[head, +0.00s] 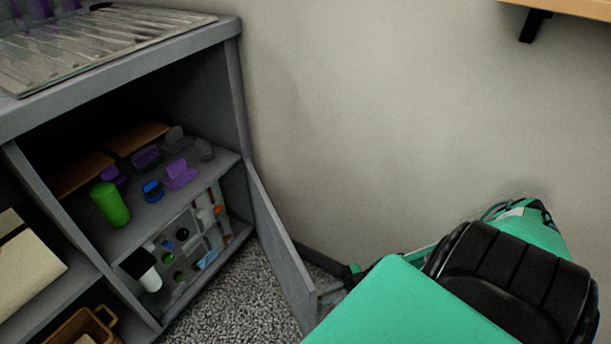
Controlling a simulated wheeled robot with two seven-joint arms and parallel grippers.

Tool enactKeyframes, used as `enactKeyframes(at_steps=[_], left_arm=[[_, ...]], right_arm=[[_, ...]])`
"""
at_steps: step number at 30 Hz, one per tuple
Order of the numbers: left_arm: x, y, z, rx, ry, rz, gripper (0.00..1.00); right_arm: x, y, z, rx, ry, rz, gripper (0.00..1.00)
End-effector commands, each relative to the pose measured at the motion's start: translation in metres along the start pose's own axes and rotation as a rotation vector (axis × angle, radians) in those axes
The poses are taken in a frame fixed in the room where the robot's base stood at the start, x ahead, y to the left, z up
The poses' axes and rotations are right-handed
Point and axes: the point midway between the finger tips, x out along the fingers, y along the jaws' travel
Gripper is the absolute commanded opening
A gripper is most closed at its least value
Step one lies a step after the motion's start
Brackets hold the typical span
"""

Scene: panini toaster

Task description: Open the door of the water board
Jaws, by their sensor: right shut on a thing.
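The water board door (280,246) is a grey panel hinged at the right side of the cabinet's lower compartment. It stands swung well out from the cabinet, so the compartment is open to view. The water board (213,234), a pale panel with round fittings and orange and blue parts, shows inside. My right gripper (330,288) is at the door's outer edge, shut on the door. My green and black right arm partly hides it, and the exact grip cannot be made out. My left gripper is not in view.
The grey cabinet's shelf (216,172) above holds a green cylinder (110,204) and several small purple and blue items. A brown basket (85,328) sits lower left. The wall (370,120) is close behind the door and arm. Speckled carpet (230,300) lies free before the compartment.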

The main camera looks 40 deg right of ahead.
Motion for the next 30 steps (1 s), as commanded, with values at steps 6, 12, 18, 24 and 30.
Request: enactKeyframes(at_steps=[6, 12, 18, 24, 30], left_arm=[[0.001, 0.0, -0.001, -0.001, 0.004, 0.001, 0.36], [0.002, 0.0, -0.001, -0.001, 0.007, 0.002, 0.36], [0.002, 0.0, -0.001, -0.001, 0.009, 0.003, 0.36], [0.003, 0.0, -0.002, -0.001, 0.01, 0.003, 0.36], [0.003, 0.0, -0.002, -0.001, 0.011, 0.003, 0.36]], right_arm=[[-0.02, 0.019, -0.002, -0.015, -0.007, 0.024, 0.0], [-0.023, 0.021, -0.002, -0.016, -0.007, 0.024, 0.0], [-0.023, 0.021, -0.002, -0.016, -0.007, 0.024, 0.0], [-0.022, 0.02, -0.002, -0.016, -0.005, 0.022, 0.35], [-0.021, 0.018, -0.002, -0.013, -0.003, 0.019, 0.35]])
